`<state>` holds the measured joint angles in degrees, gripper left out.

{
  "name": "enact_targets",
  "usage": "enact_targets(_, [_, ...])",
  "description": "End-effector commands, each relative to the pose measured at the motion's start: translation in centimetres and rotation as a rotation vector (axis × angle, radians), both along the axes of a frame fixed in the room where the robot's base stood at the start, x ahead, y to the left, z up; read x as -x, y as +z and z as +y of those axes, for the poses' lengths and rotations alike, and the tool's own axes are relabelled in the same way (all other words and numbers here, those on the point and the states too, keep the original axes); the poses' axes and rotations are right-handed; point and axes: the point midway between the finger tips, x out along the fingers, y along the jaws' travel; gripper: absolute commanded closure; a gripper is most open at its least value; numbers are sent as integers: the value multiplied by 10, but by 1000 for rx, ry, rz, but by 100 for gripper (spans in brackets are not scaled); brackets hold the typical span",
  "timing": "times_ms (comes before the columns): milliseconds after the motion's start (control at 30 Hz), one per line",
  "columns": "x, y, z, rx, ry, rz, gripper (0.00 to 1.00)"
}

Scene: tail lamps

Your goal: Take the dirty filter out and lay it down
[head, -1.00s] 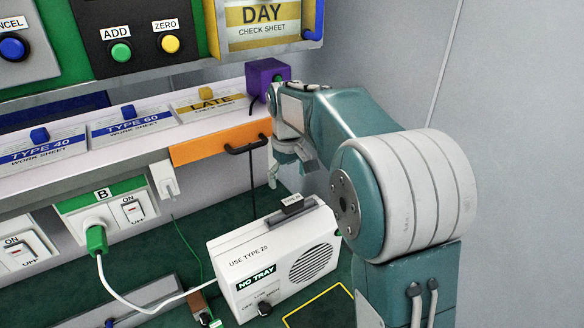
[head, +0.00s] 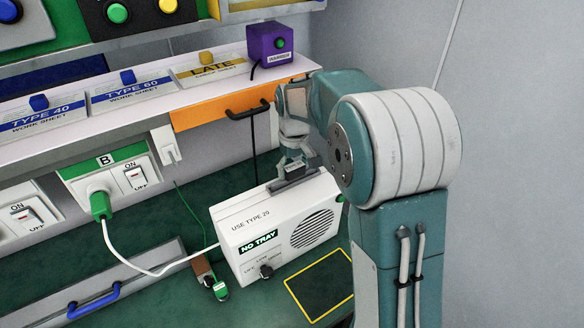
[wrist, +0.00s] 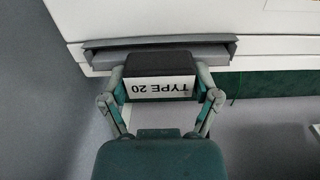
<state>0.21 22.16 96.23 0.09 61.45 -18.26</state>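The filter (wrist: 158,82) has a black grip block with a white TYPE 20 label, upside down in the wrist view. It sits in the grey-rimmed slot on top of the white unit (head: 244,232). In the head view the slot (head: 296,180) is partly covered by my gripper (head: 297,160). In the wrist view my gripper (wrist: 161,78) is open, with one finger on each side of the grip block. Whether the fingers touch the block is hard to tell. The filter's lower part is hidden inside the unit.
A yellow-outlined square (head: 322,284) on the green bench lies right of the unit's front. The white cable (head: 150,270) runs from the unit to socket B. An orange drawer (head: 222,133) and a purple box (head: 270,45) are behind.

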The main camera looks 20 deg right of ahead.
Motion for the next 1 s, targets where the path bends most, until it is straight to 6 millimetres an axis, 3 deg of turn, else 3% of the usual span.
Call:
enact_targets(100, [1, -1, 0, 0, 0, 4, 68])
enact_targets(133, [1, -1, 1, 1, 0, 4, 26])
enact_targets(233, [0, -2, 1, 2, 0, 5, 70])
enact_targets(267, [0, -2, 2, 2, 0, 5, 78])
enact_targets(433, [0, 4, 2, 1, 0, 3, 79])
enact_targets(1000, [0, 53, 2, 2, 0, 2, 79])
